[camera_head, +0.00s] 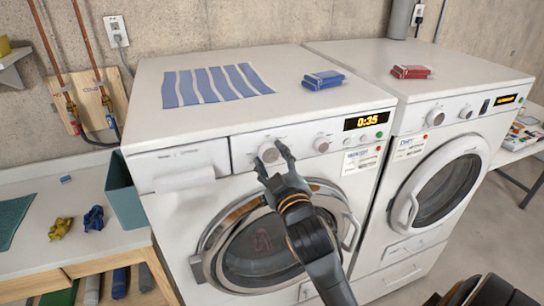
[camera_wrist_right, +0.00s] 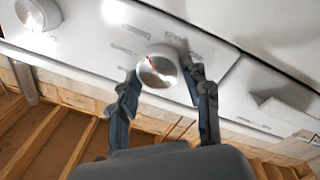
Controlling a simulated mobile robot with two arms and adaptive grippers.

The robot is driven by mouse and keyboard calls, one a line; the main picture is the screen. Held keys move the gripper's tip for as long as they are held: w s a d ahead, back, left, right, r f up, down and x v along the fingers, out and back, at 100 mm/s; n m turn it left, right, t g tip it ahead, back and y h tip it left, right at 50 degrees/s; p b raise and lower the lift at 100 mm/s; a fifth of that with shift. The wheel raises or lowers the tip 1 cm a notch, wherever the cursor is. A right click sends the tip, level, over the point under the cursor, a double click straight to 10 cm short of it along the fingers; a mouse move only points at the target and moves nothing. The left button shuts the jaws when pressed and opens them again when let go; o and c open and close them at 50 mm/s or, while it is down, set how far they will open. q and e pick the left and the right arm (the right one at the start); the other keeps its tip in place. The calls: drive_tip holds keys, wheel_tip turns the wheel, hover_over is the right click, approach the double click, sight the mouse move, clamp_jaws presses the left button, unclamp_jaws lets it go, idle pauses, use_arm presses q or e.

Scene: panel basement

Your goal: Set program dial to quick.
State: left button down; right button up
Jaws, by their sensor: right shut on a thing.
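The washer (camera_head: 190,215) on the left has a pale round program dial (camera_head: 267,151) on its front panel. My right gripper (camera_head: 270,160) reaches up from below and is shut on this dial. In the right wrist view, the dial (camera_wrist_right: 158,72) sits between the two dark fingers of the gripper (camera_wrist_right: 160,75). A red mark shows on the dial's face. Small labels surround it but are too blurred to read. A second knob (camera_head: 321,144) is to its right. The washer's display (camera_head: 369,120) shows 0:35. My left gripper is not in view.
A second machine (camera_head: 450,125) with its own knobs stands close on the right. A striped cloth (camera_head: 215,84) and a blue box (camera_head: 323,80) lie on the washer top; a red box (camera_head: 410,72) lies on the other machine. A teal bin (camera_head: 127,200) stands left of the washer.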

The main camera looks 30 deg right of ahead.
drive_tip(key=m, duration=0.2)
drive_tip(key=m+p, duration=0.1)
drive_tip(key=m, duration=0.1)
drive_tip(key=m+p, duration=0.1)
drive_tip(key=m, duration=0.1)
drive_tip(key=shift+r+m+g, duration=0.3)
drive_tip(key=shift+r+m, duration=0.05)
drive_tip(key=shift+m, duration=0.05)
drive_tip(key=shift+p, duration=0.3)
drive_tip(key=o, duration=1)
drive_tip(key=shift+o, duration=0.8)
drive_tip(key=shift+w+f, duration=0.15)
drive_tip(key=shift+f, duration=0.05)
drive_tip(key=shift+r, duration=0.2)
wheel_tip(320, 180, up, 10)
drive_tip(key=shift+f, duration=0.15)
